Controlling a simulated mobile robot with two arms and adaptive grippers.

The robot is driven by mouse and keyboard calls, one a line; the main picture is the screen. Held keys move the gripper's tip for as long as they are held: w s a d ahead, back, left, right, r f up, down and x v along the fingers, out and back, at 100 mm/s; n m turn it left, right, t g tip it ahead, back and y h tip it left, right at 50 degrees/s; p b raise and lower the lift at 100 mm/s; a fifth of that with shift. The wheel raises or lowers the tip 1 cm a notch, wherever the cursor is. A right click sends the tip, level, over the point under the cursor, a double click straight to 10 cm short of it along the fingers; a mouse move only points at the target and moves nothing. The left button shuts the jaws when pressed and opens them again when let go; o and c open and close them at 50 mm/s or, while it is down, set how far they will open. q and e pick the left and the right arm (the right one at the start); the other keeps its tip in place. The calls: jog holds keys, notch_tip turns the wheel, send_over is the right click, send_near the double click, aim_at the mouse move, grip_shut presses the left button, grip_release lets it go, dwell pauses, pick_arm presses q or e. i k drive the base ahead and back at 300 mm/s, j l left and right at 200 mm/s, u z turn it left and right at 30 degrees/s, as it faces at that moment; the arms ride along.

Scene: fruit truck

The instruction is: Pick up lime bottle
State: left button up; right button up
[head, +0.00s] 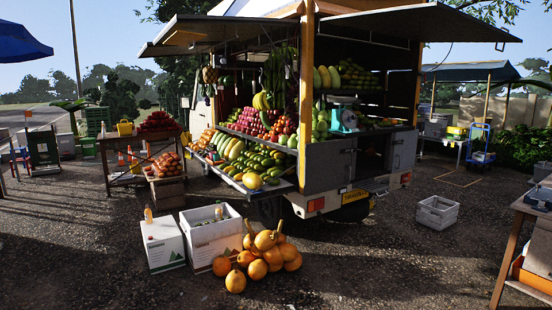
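A small bottle (148,216) stands upright on a closed white box (162,250) at the lower left. It looks pale with an orange tint; its label is too small to read, so I cannot tell if it is the lime bottle. A small pale item, perhaps another bottle (218,213), shows inside the open white box (204,254) just to the right. Neither of my grippers is in view.
Pumpkins (257,256) are piled on the ground right of the boxes. The fruit truck (330,165) stands behind. A grey crate (437,212) sits to the right, and a table (510,240) edges in at far right. The front ground is clear.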

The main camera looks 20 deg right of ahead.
aim_at(147, 213)
jog(key=z, duration=0.15)
jog(key=i+u, duration=0.25)
jog(key=i, duration=2.85)
jog(key=i+j, duration=0.1)
jog(key=i, duration=0.6)
jog(key=i+z, duration=0.15)
jog(key=i, duration=0.55)
jog(key=i+j, duration=0.2)
jog(key=i, duration=0.5)
jog(key=i+z, duration=0.15)
jog(key=i, duration=0.2)
jog(key=i+j+z, duration=0.15)
jog(key=i, duration=0.2)
jog(key=u, duration=1)
jog(key=i+j, duration=0.15)
jog(key=j, duration=0.25)
jog(key=i+j+z, duration=0.1)
jog(key=j, duration=0.25)
jog(key=i+j, duration=0.15)
jog(key=j, duration=0.25)
jog(key=i+j+z, duration=0.1)
jog(key=j, duration=0.3)
jog(key=i+j, duration=0.15)
jog(key=j, duration=0.25)
jog(key=i+j+z, duration=0.1)
jog(key=j, duration=0.3)
